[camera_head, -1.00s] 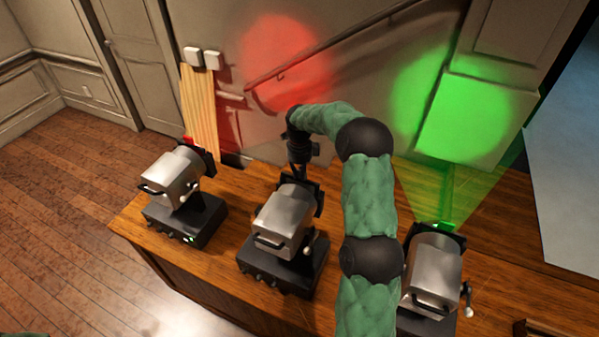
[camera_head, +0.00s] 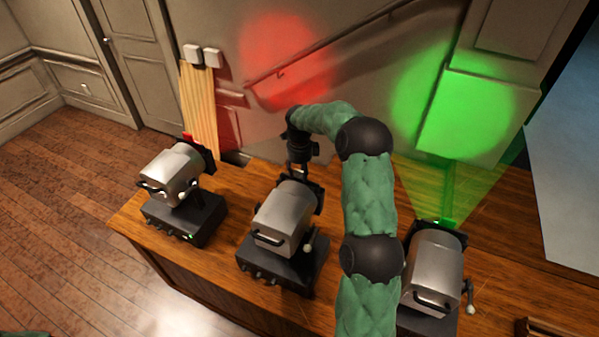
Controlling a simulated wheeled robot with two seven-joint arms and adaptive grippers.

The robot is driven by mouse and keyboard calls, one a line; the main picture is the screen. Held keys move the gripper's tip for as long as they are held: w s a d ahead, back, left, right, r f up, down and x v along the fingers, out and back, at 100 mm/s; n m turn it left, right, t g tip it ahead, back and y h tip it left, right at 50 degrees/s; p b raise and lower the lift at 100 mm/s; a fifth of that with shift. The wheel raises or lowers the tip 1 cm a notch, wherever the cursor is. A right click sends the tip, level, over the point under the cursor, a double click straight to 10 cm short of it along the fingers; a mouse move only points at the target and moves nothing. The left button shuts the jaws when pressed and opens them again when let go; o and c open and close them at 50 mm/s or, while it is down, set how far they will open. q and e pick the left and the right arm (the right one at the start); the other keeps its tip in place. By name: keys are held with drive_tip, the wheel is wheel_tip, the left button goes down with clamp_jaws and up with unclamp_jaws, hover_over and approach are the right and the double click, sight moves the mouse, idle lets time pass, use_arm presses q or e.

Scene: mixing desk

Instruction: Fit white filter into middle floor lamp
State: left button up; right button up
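The middle floor lamp (camera_head: 284,216), with a silver head on a black base, stands on the wooden desk. My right gripper (camera_head: 301,168) reaches down at the front, far side of its head, close to the dark front frame. The fingers are small and dark there, so I cannot tell whether they are open or shut. I cannot make out the white filter; the lamp's front faces away from me. My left gripper is out of view.
The left lamp (camera_head: 172,172) throws a red spot on the wall, and the right lamp (camera_head: 433,268) a green one. The wooden desk (camera_head: 133,222) has clear strips between the lamps. My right arm partly covers the gap between the middle and right lamps.

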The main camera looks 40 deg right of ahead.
wheel_tip(320, 180, up, 12)
idle(0.7)
idle(0.5)
